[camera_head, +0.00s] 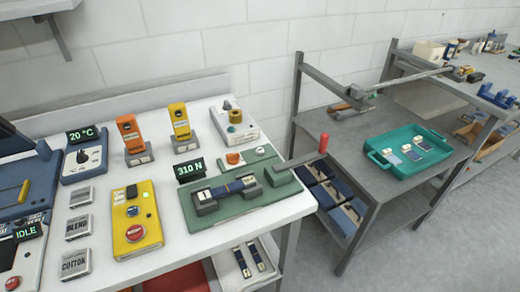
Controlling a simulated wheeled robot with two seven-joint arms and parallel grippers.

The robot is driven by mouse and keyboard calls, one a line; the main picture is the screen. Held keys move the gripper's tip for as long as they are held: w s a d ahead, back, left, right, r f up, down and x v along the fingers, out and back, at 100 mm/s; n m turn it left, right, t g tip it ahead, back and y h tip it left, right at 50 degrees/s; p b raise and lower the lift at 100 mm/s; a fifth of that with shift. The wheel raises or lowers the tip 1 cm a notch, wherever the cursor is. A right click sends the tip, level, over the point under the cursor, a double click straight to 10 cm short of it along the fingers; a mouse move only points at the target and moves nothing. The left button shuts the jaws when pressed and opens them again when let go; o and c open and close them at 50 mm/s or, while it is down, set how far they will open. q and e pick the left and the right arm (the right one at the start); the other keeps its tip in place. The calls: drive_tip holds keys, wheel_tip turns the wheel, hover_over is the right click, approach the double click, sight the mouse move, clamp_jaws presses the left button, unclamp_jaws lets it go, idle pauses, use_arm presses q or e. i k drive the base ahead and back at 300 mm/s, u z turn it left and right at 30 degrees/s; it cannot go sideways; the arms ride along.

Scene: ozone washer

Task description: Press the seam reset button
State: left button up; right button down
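No control in view is legibly marked as the seam reset button. A green fixture (225,216) on the white table holds a dark blue strip (235,187) between grey clamps, beside a "310 N" display (189,170). An orange-red round button (233,158) sits at its back. A grey lever with a red handle (323,143) reaches out to its right. A yellow control box (148,213) left of the fixture carries a red button (135,233), a small blue button (132,211) and a black knob (131,191). Neither of my grippers is in view.
A machine marked "IDLE" with a red button (13,283) is at the left edge. A "20 °C" dial box (83,160) and orange (129,131) and yellow (180,121) handheld devices stand behind. Grey labelled tiles (76,263) line the left. A teal tray (384,161) is on the right table.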

sight(259, 151)
drive_tip(key=k, duration=0.5)
drive_tip(key=z, duration=0.95)
drive_tip(key=i, duration=0.85)
drive_tip(key=u, duration=1.7)
